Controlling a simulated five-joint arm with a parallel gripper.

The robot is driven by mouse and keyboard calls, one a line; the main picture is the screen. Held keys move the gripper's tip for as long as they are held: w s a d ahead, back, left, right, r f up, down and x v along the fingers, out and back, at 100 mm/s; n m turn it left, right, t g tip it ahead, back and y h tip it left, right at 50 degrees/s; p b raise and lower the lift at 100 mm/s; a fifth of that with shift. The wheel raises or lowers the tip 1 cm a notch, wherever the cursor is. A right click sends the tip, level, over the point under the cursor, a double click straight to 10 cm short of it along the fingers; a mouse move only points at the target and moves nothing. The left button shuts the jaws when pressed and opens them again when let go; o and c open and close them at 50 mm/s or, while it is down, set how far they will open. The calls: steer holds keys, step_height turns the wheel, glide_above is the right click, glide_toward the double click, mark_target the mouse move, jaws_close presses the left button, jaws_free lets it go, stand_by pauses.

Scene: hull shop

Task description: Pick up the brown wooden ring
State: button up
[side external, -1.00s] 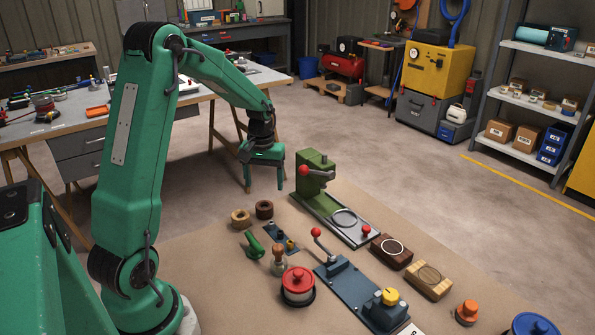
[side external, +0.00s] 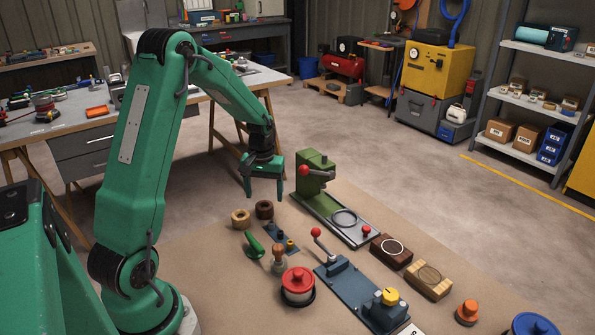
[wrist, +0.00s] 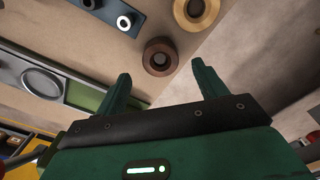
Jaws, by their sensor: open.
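The brown wooden ring (side external: 264,210) is dark brown with a hole in its middle and stands on the tan work surface. A lighter, tan wooden ring (side external: 241,217) is just to its left. My gripper (side external: 263,196) is open and empty, in the air above the surface by the brown ring. In the wrist view the brown ring (wrist: 160,68) lies beyond the fingertips (wrist: 160,72), roughly between them across the picture. The lighter ring (wrist: 204,8) is partly cut off at the top edge there.
A green press (side external: 315,178) with a red-knobbed lever stands to the right of my gripper. A blue-grey plate with small pegs (side external: 279,239), a green-handled tool (side external: 254,245) and a wooden-handled stamp (side external: 279,258) stand in front.

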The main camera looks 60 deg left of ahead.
mark_target(264, 202)
steer(key=shift+s+f, duration=0.1)
steer(key=shift+f, duration=2.05)
steer(key=c, duration=1.1)
steer(key=shift+r, duration=0.1)
steer(key=shift+r, duration=5)
